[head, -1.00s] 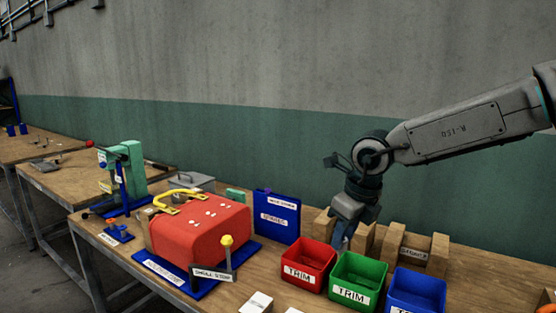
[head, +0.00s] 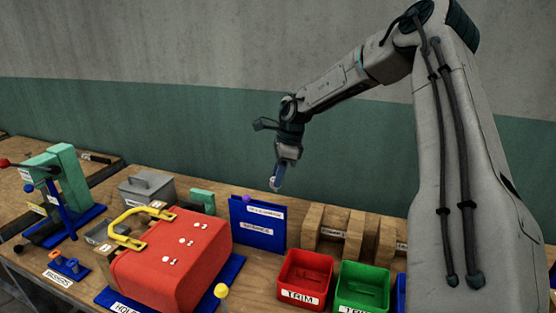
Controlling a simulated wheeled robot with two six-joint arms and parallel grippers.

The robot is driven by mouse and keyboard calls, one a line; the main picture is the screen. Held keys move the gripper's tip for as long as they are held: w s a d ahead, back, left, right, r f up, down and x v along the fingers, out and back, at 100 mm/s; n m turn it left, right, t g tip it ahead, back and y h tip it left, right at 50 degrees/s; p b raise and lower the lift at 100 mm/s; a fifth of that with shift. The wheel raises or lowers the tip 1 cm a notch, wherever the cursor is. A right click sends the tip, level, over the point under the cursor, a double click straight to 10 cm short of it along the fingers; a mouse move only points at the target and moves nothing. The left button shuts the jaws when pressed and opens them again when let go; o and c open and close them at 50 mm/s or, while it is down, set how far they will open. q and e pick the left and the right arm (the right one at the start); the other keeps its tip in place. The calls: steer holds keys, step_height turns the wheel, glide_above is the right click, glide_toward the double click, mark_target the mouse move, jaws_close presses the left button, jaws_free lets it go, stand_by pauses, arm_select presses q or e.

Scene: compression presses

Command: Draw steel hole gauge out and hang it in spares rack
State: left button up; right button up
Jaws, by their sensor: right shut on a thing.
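My right gripper (head: 276,182) points down above the bench, close to the top right corner of an upright blue panel (head: 258,228) in the picture. It is shut on a small, pale thing, taken to be the steel hole gauge; the fingers hide most of it and its shape is unclear. The blue panel carries two white labels, too small to read surely, and a purple knob at its top. A wooden slotted rack (head: 312,226) stands to the right of the panel. I cannot tell which of these is the spares rack. My left gripper is not in view.
A red press housing (head: 172,262) with a yellow handle stands left of centre. A red TRIM bin (head: 304,278) and a green TRIM bin (head: 361,288) stand in front of the wooden racks. A grey lidded box (head: 147,190) and a green press (head: 72,178) are further left.

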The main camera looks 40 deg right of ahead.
steer(key=shift+w+d+n, duration=0.3)
steer(key=shift+w, duration=0.1)
arm_select(q)
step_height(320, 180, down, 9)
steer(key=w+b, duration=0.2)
steer(key=b, duration=0.8)
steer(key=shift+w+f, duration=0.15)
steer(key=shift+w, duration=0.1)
arm_select(e)
steer(key=s+d+x, duration=0.1)
steer(key=x, duration=0.6)
steer(key=shift+w+d+f, duration=0.3)
steer(key=shift+f, duration=0.25)
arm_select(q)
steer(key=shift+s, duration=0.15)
arm_select(e)
steer(key=o, duration=1.1)
